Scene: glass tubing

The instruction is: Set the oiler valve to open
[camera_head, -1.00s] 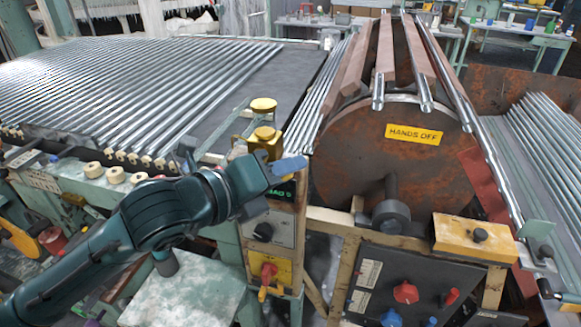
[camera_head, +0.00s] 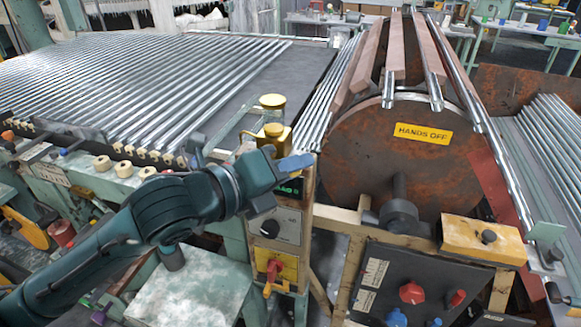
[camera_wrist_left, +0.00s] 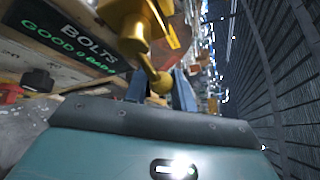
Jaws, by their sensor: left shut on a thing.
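The oiler (camera_head: 274,130) is a brass fitting with a glass cup and round yellow caps, on top of the narrow control post. In the left wrist view its brass body (camera_wrist_left: 133,25) is at the top. A short brass lever with a round knob (camera_wrist_left: 160,82) comes down from it. My left gripper (camera_head: 294,163) is beside the oiler in the head view, partly in front of it. In the left wrist view its blue fingers (camera_wrist_left: 160,88) are on both sides of the knob and shut on the lever. My right gripper is not in view.
Below the oiler are a green-lit counter panel (camera_wrist_left: 70,40), a black dial (camera_head: 269,229) and a red-handled switch (camera_head: 273,268). A rusty drum (camera_head: 365,170) with a "HANDS OFF" sign stands to the right. Rows of glass tubes (camera_head: 150,85) lie at the left.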

